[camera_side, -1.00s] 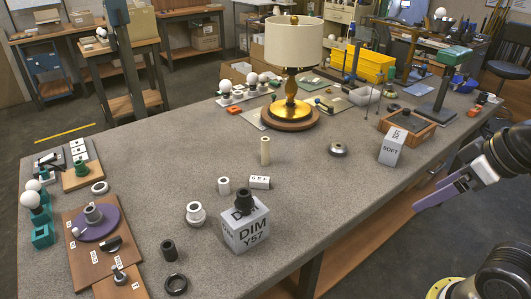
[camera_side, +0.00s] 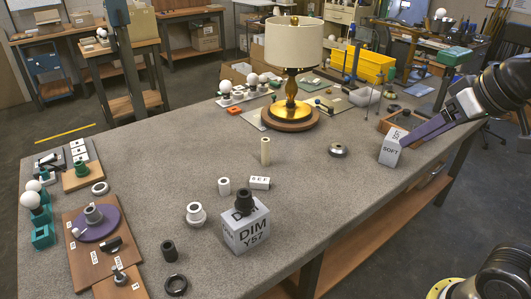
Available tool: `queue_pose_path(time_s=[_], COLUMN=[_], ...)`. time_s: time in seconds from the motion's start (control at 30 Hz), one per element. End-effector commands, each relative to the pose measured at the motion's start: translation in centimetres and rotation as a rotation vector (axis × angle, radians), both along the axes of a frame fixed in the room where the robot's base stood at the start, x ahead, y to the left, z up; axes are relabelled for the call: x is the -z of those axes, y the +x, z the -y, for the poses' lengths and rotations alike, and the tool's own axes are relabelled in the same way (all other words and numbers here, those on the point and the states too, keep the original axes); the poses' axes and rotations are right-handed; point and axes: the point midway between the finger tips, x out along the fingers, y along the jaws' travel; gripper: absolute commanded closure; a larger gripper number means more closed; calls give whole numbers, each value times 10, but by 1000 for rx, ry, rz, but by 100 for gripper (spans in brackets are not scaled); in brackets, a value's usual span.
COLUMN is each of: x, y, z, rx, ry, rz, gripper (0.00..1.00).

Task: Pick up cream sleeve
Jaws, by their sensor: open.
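The cream sleeve (camera_side: 265,151), a slim upright tube, stands on the grey worktop near its middle, in front of the brass lamp. My gripper (camera_side: 408,138) is at the right, with its purple fingers pointing left, well apart from the sleeve. The fingers are open and nothing shows between them. Their tips overlap the white SOFT box (camera_side: 389,150) in the picture; I cannot tell whether they touch it.
The lamp (camera_side: 292,85) stands behind the sleeve. A white cylinder (camera_side: 224,186), a small labelled block (camera_side: 260,183), the DIM box (camera_side: 245,232) and a grey metal disc (camera_side: 338,151) stand around it. The worktop between sleeve and disc is clear.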

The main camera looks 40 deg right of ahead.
Motion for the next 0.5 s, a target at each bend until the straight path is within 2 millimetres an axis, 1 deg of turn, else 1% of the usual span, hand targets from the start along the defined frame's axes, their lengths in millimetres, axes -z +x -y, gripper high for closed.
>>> queue_pose_path(time_s=[0.03,0.07,0.1,0.17,0.23,0.27,0.3,0.37,0.4,0.47,0.5], x=[-14,-21,-31,-42,-54,-57,-62,-65,-66,-65,-62], y=[19,30,45,68,98,112,129,156,173,200,217], z=[1,2,2,3,4,4,4,4,3,2,1], rx=[18,30,46,69,94,104,118,136,147,162,171], ry=[5,9,14,21,28,30,34,38,41,43,44], rz=[7,11,14,17,19,19,21,18,16,11,6], gripper=[35,35,35,35,35,35,35,35,35,35,35])
